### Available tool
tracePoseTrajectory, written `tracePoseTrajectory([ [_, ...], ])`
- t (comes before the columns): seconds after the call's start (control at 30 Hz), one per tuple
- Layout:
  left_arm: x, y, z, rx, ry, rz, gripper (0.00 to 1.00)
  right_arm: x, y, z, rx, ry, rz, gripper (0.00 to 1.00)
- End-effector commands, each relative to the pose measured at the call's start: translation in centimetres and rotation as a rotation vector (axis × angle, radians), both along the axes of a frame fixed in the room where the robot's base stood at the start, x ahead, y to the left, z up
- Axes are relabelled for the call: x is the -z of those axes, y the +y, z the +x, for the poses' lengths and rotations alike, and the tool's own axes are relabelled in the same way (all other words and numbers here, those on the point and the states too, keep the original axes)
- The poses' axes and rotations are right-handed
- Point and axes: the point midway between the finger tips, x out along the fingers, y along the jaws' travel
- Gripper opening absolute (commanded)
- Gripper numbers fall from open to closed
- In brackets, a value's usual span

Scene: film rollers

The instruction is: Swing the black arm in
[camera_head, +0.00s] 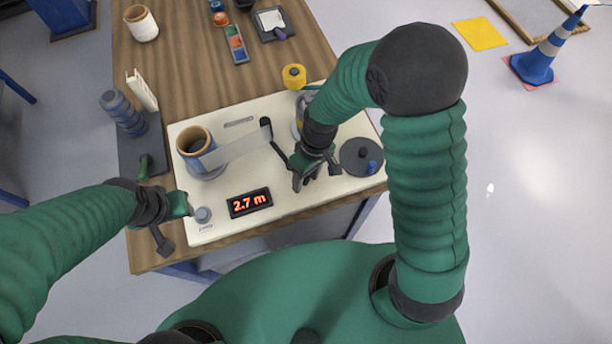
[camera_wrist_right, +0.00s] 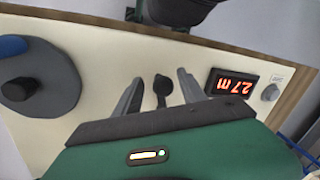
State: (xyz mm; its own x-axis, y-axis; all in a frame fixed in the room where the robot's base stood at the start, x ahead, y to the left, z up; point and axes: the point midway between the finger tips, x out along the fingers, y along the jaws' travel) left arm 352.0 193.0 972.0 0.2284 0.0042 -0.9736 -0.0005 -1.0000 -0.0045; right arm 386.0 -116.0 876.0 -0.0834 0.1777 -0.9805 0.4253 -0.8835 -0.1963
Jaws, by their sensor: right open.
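The black arm (camera_head: 277,146) lies on the cream machine panel (camera_head: 225,120), with its round end at the grey film strip (camera_head: 235,146). Its other end runs toward my right gripper (camera_head: 313,178), which partly hides it. In the right wrist view, my right gripper (camera_wrist_right: 155,92) is open, with a small black knob (camera_wrist_right: 162,88) between its two fingers. I cannot tell whether the fingers touch it. My left gripper (camera_head: 175,222) hangs by the panel's left edge, beside the grey button (camera_head: 203,214); its finger state is unclear.
A blue roll (camera_head: 198,152) with a cardboard core stands at the panel's left. A red display (camera_head: 250,202) reads 2.7 m and shows in the wrist view (camera_wrist_right: 233,85). A grey disc (camera_head: 350,150) with a blue handle sits at the right. A yellow roll (camera_head: 294,76) is behind.

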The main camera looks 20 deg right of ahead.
Motion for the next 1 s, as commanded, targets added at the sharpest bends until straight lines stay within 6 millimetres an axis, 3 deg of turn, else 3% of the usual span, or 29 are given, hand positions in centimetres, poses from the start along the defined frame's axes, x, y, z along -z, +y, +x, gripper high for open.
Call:
tracePoseTrajectory([
  [0.17, -0.01, 0.02, 0.00, 0.000, 0.000, 0.000, 0.36, -0.04, 0.03, 0.04, 0.000, 0.000, 0.000, 0.45],
  [0.5, -0.01, 0.01, 0.01, -0.001, 0.000, 0.000, 0.36, -0.06, -0.03, 0.01, -0.001, 0.000, 0.001, 0.01],
  [1.0, -0.01, 0.01, 0.00, 0.000, 0.000, 0.000, 0.36, -0.07, -0.03, -0.04, -0.001, 0.002, 0.000, 0.00],
])
